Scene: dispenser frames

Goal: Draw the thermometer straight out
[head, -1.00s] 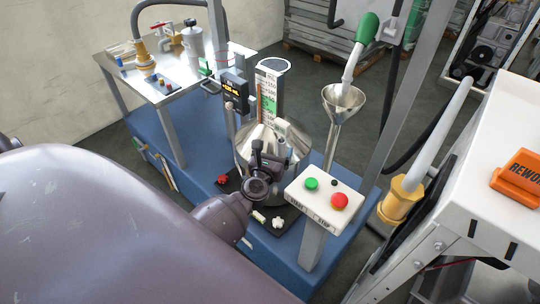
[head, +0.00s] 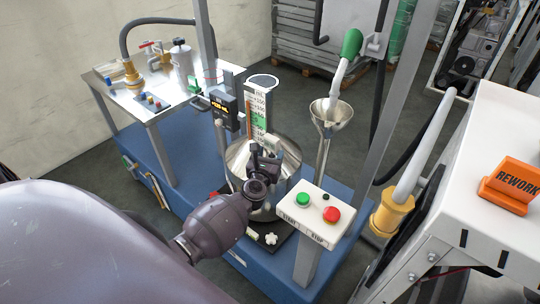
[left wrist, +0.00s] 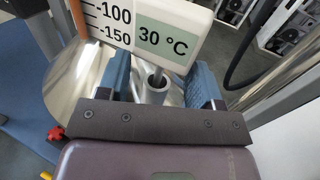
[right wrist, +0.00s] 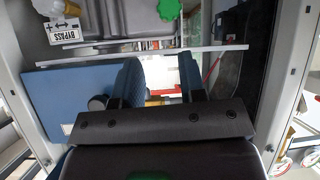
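The thermometer (head: 259,108) is a white scale plate with an orange column and a green patch, standing upright over the shiny metal vessel (head: 288,178). In the left wrist view the plate (left wrist: 187,22) reads 30 °C, and a thin metal stem (left wrist: 156,90) goes down into a round collar below it. My left gripper (head: 265,150) is at the thermometer's lower end. Its blue-padded fingers (left wrist: 162,85) stand apart on either side of the stem, with gaps visible. My right gripper (right wrist: 160,80) is open and empty, and is outside the head view.
A white button box (head: 316,214) with green and red buttons stands right of the vessel. A metal funnel (head: 332,112) and a grey post are behind it. A dark display (head: 223,112) is left of the thermometer. A white cabinet with an orange REWORK sign (head: 510,186) is at right.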

